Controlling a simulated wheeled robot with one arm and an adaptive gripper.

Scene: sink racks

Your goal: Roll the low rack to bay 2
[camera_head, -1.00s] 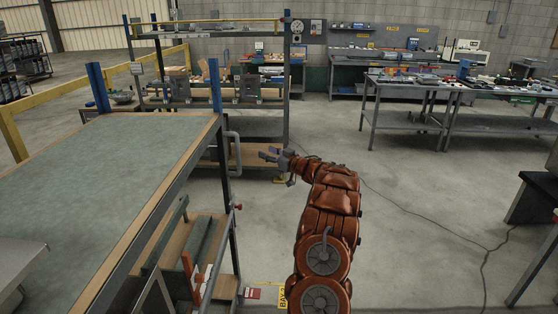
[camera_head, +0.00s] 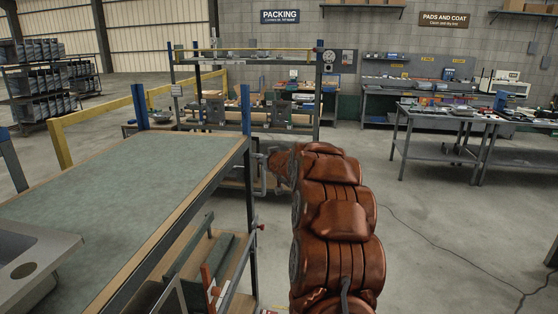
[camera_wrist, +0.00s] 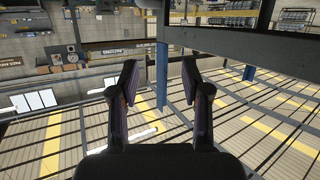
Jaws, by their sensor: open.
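The low rack (camera_head: 130,170) has a grey-green top with wooden edging and blue corner posts. It fills the left of the head view. A grey bar handle (camera_head: 263,182) stands out from its right end, close to my arm. A blue post (camera_wrist: 162,75) shows beyond the gap. How near the fingers are to the handle cannot be told.
A taller loaded rack (camera_head: 245,52) stands behind the low rack. A yellow rail (camera_head: 95,115) runs along the left. Workbenches (camera_head: 440,125) line the back right. The floor (camera_head: 440,220) right of my arm is clear apart from a cable.

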